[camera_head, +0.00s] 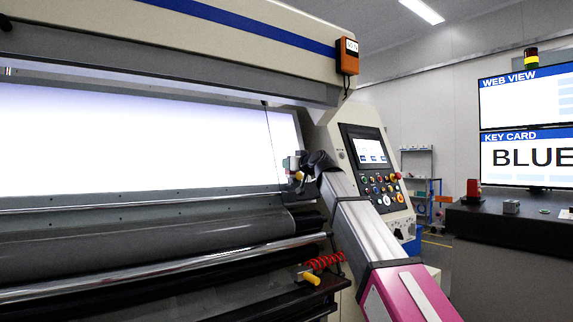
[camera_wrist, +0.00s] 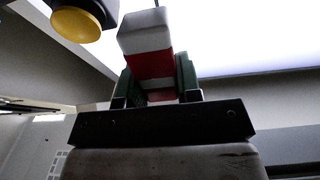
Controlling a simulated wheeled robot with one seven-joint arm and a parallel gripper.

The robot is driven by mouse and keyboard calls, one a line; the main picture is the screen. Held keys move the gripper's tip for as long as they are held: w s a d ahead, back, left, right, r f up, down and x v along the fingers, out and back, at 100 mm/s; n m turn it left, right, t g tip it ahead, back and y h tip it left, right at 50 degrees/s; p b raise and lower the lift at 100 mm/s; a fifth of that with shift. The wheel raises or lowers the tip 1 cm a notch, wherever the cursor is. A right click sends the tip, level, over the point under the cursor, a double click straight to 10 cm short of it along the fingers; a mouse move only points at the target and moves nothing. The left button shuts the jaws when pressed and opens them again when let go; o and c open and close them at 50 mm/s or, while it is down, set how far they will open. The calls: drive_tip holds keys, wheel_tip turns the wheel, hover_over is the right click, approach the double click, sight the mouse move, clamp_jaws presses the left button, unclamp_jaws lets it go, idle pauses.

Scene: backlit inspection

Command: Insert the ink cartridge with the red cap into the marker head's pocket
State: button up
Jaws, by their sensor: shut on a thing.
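My gripper (camera_wrist: 157,80) is shut on a white block with a red band, the ink cartridge (camera_wrist: 148,65), between its green fingers in the wrist view. A dark body with a round yellow knob, which looks like the marker head (camera_wrist: 78,27), is close by at the upper left there. In the head view a small grey unit with a yellow part (camera_head: 293,165) is in front of the lit panel's right end, and my dark gripper (camera_head: 316,164) is right beside it. The cartridge and any pocket cannot be made out there. I cannot tell whether cartridge and marker head touch.
The bright panel (camera_head: 130,140) lies behind, above a grey roller (camera_head: 150,235). A control console (camera_head: 372,170) stands just right of my arm. A red coiled hose (camera_head: 325,262) is below. A dark counter (camera_head: 510,235) holds a red item (camera_head: 473,189); a screen (camera_head: 527,157) reads BLUE.

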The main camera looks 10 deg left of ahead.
sight(292, 176)
drive_tip(key=shift+s+a+r, duration=0.15)
drive_tip(key=shift+a+r, duration=0.05)
drive_tip(key=shift+a, duration=0.1)
drive_tip(key=shift+f, duration=2.6)
drive_tip(key=shift+f, duration=1.9)
idle(0.8)
drive_tip(key=o, duration=1)
drive_tip(key=shift+d, duration=0.15)
